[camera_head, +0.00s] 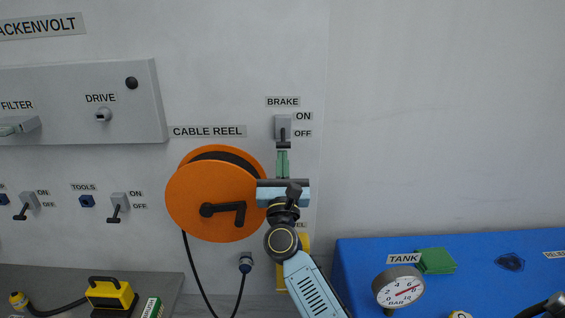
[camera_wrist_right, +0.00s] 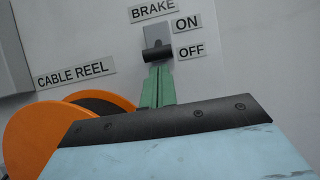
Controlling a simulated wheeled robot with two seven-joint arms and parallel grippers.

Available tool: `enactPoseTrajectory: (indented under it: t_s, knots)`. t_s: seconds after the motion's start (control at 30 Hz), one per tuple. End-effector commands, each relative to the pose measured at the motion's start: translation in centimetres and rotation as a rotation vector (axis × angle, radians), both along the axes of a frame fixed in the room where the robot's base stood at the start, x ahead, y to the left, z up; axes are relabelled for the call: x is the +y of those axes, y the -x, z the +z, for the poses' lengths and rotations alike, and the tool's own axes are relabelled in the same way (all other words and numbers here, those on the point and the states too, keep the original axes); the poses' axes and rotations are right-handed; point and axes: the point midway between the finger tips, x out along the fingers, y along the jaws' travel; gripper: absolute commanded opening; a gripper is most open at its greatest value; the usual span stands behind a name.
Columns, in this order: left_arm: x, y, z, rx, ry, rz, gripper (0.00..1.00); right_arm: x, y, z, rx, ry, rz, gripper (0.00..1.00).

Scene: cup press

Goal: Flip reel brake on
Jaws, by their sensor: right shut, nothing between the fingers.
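The brake switch (camera_head: 283,127) is a grey plate with a dark lever on the wall, under the BRAKE label (camera_head: 283,101) and left of the ON and OFF labels. Its lever (camera_head: 284,144) points down, beside OFF. My right gripper (camera_head: 282,153) is shut and empty, its green fingers pointing up just below the lever. In the right wrist view the switch (camera_wrist_right: 156,37) shows above the closed fingertips (camera_wrist_right: 159,67), close under the lever; I cannot tell whether they touch. My left gripper is not in view.
The orange cable reel (camera_head: 200,210) with its black crank is on the wall left of my right gripper. Other switches (camera_head: 120,203) sit further left. A blue bench (camera_head: 370,255) with a tank gauge (camera_head: 399,287) stands at the lower right. The wall right of the switch is bare.

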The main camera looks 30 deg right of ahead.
Motion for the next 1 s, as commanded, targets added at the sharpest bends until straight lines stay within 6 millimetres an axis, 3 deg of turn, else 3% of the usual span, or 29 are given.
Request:
enactPoseTrajectory:
  t_s: [0.57, 1.0]
  knots:
    - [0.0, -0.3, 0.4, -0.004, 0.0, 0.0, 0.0, 0.4, 0.6, 1.0, -0.001, -0.001, 0.001, 0.0]
    - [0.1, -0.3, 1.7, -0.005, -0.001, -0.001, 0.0, 1.0, 1.7, 4.1, -0.002, -0.002, 0.001, 0.0]
